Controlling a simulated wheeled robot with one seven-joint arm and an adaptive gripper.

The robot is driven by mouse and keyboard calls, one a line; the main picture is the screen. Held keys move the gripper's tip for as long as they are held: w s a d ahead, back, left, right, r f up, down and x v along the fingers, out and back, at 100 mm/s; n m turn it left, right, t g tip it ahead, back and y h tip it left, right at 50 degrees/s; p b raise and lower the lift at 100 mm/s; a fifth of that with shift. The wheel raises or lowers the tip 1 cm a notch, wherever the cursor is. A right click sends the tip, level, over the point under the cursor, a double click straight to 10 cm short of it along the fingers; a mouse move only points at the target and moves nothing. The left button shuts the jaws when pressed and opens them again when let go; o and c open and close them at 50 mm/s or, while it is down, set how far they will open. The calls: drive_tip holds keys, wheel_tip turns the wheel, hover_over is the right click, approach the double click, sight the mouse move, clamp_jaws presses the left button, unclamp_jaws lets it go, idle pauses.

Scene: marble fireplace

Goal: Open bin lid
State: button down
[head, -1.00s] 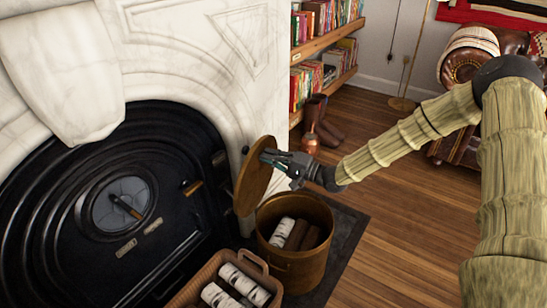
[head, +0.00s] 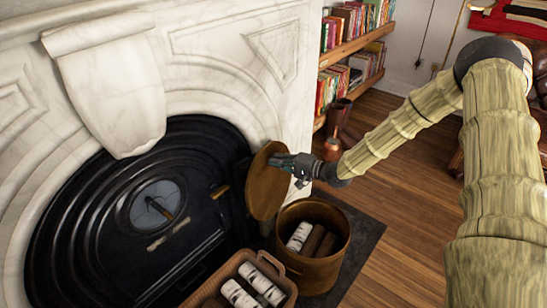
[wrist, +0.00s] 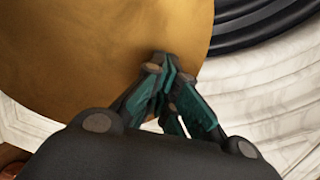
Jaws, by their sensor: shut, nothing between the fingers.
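The brass-coloured bin (head: 325,272) stands on the dark hearth slab and holds several logs. Its round lid (head: 262,190) is tilted up, close to vertical, at the bin's left back side, so the bin's mouth is uncovered. My gripper (head: 275,160) is at the upper right part of the lid, with its fingertips against or very near its face. In the wrist view the lid (wrist: 90,50) fills the upper left, and my gripper (wrist: 160,65) has its fingertips together at the lid's lower right edge. Nothing is between the fingers.
A wicker basket (head: 208,297) with white birch logs stands left of the bin. The black fireplace insert (head: 100,220) and white marble surround (head: 200,60) are behind and left of the lid. Wooden floor (head: 400,200) is clear on the right.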

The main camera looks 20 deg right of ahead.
drive_tip(key=shift+w, duration=0.1)
idle(0.4)
drive_tip(key=shift+s+d+r+p, duration=0.25)
drive_tip(key=shift+s+p, duration=0.1)
drive_tip(key=shift+p, duration=0.1)
drive_tip(key=p+v, duration=0.3)
drive_tip(key=v, duration=1)
